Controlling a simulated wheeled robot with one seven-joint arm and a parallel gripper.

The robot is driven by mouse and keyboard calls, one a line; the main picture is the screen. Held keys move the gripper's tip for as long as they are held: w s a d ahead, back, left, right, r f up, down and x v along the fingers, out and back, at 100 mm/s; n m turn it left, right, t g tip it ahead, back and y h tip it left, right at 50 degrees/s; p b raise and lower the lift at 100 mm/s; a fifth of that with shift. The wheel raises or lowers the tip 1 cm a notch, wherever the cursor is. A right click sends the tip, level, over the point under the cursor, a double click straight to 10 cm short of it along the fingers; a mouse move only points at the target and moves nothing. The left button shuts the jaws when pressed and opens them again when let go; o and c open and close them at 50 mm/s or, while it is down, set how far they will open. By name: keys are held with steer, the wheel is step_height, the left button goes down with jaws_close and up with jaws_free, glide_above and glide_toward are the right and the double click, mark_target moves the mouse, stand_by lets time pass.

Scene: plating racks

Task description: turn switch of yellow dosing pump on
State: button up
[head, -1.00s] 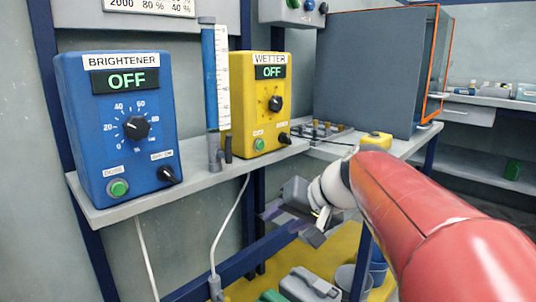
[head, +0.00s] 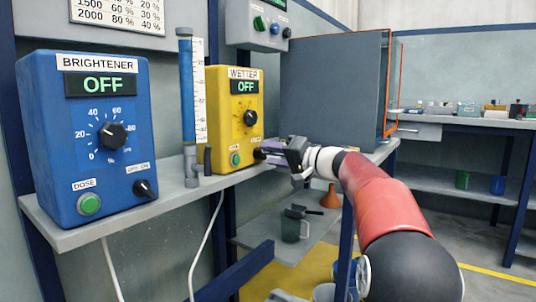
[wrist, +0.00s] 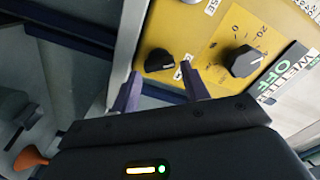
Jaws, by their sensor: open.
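The yellow dosing pump (head: 240,112), labelled WETTER, stands on the shelf and its display reads OFF. Its small black switch knob (wrist: 160,61) sits low on the front, below the large dial (wrist: 243,61). My gripper (wrist: 160,88) is open, with its two purple fingers pointing at the pump face. In the wrist view the switch knob lies just beyond and between the fingertips; I cannot tell whether they touch it. In the head view my gripper (head: 268,153) is at the pump's lower right corner and partly hides the switch.
The blue BRIGHTENER pump (head: 88,140), also reading OFF, stands at left on the shelf (head: 150,208). A sight tube (head: 188,100) stands between the pumps. A large grey cabinet (head: 330,90) is behind on the right.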

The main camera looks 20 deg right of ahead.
steer(key=shift+w+a, duration=0.45)
steer(key=shift+w, duration=0.15)
steer(key=c, duration=0.7)
